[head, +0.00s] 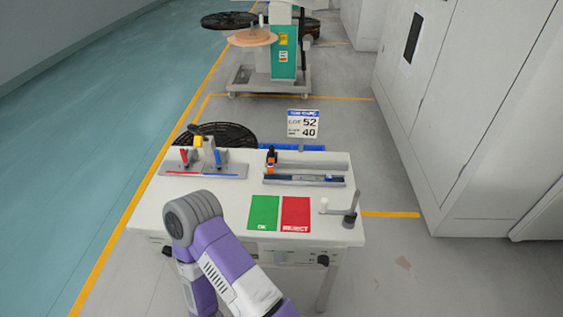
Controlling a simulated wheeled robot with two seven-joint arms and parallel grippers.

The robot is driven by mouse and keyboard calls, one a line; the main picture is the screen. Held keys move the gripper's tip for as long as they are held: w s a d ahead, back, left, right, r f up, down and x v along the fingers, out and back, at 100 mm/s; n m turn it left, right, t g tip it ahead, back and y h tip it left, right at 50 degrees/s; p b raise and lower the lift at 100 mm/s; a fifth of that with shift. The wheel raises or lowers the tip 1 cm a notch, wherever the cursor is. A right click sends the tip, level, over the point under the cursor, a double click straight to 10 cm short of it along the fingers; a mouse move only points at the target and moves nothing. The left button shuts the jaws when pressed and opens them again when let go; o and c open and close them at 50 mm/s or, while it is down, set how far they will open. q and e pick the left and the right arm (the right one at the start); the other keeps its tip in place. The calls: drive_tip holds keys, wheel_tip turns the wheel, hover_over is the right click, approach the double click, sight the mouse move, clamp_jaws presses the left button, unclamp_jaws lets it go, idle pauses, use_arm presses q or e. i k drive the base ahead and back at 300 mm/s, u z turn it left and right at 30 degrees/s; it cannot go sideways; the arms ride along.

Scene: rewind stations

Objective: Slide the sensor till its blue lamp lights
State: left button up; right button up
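A small black and orange block (271,160), which looks like the sensor, stands upright at the left end of a dark rail fixture (305,180) on the white table. A small bluish-white spot (329,178) shows toward the right end of the rail; I cannot tell if it is a lamp or lit. A purple and grey arm link of mine rises in front of the table and covers part of its front left. Neither of my grippers shows.
The white table (182,214) carries a green OK pad (263,213), a red REJECT pad (296,215), a plate with red and blue levers (203,170), and a crank post (350,207) at right. A sign (303,124) stands behind. Tall cabinets (470,110) line the right.

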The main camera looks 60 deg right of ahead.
sight(272, 156)
drive_tip(key=z, duration=0.25)
drive_tip(key=i, duration=0.25)
drive_tip(key=z, duration=2)
